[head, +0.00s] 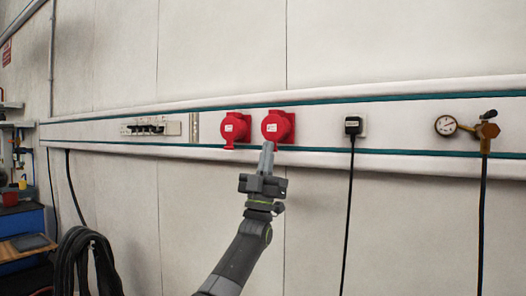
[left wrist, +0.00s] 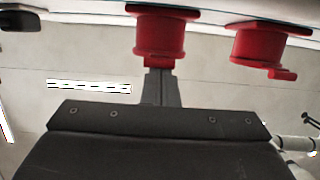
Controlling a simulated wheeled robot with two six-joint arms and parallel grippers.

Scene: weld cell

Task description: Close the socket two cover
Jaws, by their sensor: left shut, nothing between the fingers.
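Two red round sockets sit side by side on the wall rail, the left one (head: 235,127) and the right one (head: 279,125). Each shows a red front with a small white label, too small to read. A red tab sticks out at the bottom of the left one. My left gripper (head: 268,147) is shut and empty, its fingertips at the lower edge of the right socket. In the left wrist view the fingertips (left wrist: 159,72) meet this same socket (left wrist: 160,38); contact is unclear. The other socket (left wrist: 262,44) stands to the right there. My right gripper is out of view.
A black plug (head: 353,126) with a hanging cable is right of the sockets, and a gauge with a brass valve (head: 487,130) farther right. A switch strip (head: 150,129) is at left. Coiled black hose (head: 85,258) hangs lower left. The wall below the sockets is clear.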

